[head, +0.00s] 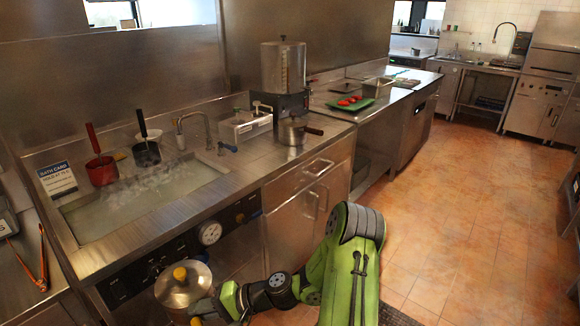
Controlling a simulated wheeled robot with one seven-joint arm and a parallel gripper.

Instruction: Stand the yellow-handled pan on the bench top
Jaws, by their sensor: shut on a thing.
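The yellow-handled pan (174,293) is a shiny metal pan with a yellow knob on top and more yellow low at its side. It is at the bottom of the head view, in front of the bench's control panel. My gripper (207,306) is shut on it from the right; the fingertips are hard to make out. The pan looks held in front of the bench edge, not resting on the bench top (255,157). Its underside is cut off by the frame.
Bare bench top lies right of the bath.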

